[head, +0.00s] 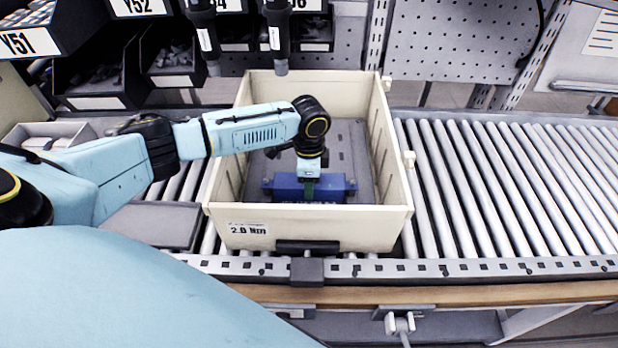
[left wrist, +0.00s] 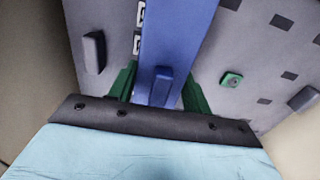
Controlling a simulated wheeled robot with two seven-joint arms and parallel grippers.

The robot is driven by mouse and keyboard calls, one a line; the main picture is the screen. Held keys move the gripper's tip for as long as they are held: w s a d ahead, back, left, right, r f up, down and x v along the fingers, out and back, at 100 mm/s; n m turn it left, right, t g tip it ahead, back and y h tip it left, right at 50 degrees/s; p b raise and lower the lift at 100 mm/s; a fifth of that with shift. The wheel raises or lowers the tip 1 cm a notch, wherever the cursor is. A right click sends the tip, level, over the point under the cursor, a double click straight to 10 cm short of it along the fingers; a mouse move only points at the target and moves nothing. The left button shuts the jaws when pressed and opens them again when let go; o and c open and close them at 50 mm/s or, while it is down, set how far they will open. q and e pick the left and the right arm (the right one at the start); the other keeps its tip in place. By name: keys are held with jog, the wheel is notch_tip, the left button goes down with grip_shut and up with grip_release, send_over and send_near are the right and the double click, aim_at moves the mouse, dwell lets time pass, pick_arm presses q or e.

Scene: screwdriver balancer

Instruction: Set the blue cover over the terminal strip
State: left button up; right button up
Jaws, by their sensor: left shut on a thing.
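The blue cover (head: 338,187) is a long blue bar inside the cream crate, low over the grey panel near the crate's front wall. My left gripper (head: 309,188) points down at its middle. In the left wrist view, the green fingers (left wrist: 160,92) are shut on the raised tab of the blue cover (left wrist: 178,32). A row of small white-and-dark pieces, perhaps part of the terminal strip (left wrist: 138,43), shows along the cover's left edge. The rest of the strip is hidden. I cannot tell whether the cover touches the panel. My right gripper is not in view.
The cream crate (head: 308,229) stands on a roller conveyor (head: 500,185), its walls close around my gripper. The grey panel (head: 350,150) carries a green piece (left wrist: 231,79) and grey blocks (left wrist: 94,52). Two dark tools (head: 277,35) hang above the crate's back.

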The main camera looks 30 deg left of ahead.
pick_arm(q)
jog(key=shift+w+r, duration=0.1)
jog(key=shift+r, duration=0.05)
jog(key=o, duration=1.1)
jog(key=shift+o, duration=0.2)
notch_tip(320, 180, up, 13)
jog(key=p, duration=0.2)
jog(key=shift+r, duration=0.15)
